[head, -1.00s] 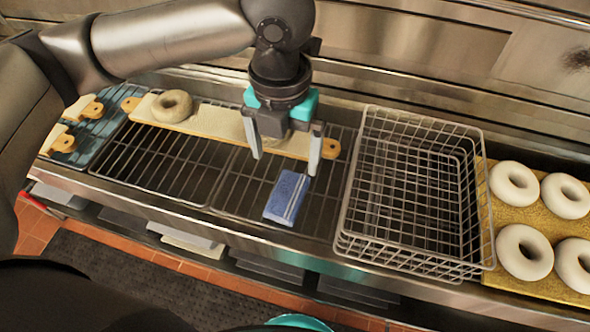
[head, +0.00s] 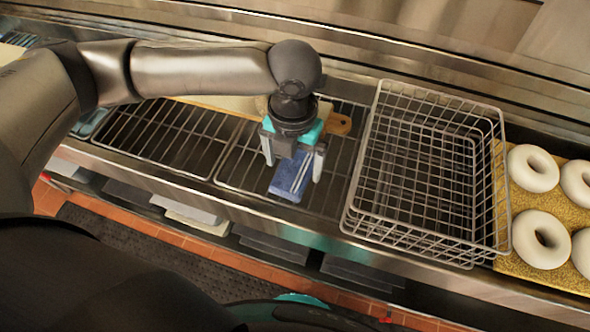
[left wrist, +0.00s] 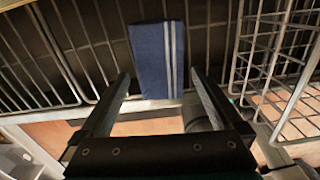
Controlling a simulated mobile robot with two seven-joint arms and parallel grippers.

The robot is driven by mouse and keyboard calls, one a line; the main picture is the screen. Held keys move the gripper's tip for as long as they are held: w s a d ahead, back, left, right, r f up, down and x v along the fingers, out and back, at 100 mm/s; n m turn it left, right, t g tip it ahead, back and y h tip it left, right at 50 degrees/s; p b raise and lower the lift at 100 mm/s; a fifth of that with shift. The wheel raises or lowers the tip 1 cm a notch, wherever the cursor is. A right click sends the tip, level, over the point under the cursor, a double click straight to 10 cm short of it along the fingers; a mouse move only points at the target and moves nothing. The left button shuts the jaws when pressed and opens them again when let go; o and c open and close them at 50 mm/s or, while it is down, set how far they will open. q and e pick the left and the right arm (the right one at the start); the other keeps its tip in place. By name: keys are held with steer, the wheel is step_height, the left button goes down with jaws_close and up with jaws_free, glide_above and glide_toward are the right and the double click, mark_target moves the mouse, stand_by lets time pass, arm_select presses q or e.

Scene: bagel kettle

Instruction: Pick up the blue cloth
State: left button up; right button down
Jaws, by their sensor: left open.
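The blue cloth (head: 290,178) is a small folded rectangle with white stripes near one edge. It lies on the wire rack at the counter's front, left of the wire basket. My left gripper (head: 292,167) points down over the cloth, open, with a finger on either side of it in the head view. In the left wrist view the cloth (left wrist: 157,60) is ahead of the open left gripper (left wrist: 160,88), between the lines of its two fingers. Nothing is between the fingers that I can see as held. My right gripper is not in view.
An empty wire basket (head: 352,207) stands right of the cloth. Right of it, white bagels (head: 541,240) sit on a yellow board (head: 510,262). A wooden-handled board (head: 338,124) lies behind the gripper. Bare wire rack (head: 165,140) extends left.

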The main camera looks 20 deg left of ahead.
mark_target(294, 171)
arm_select(q)
step_height(294, 171, down, 3)
steer(key=shift+r, duration=0.15)
steer(key=shift+c, duration=0.2)
steer(key=c, duration=1.1)
steer(key=shift+r, duration=0.15)
steer(key=shift+c, duration=0.2)
step_height(294, 171, up, 20)
steer(key=p, duration=0.3)
steer(key=shift+p, duration=0.35)
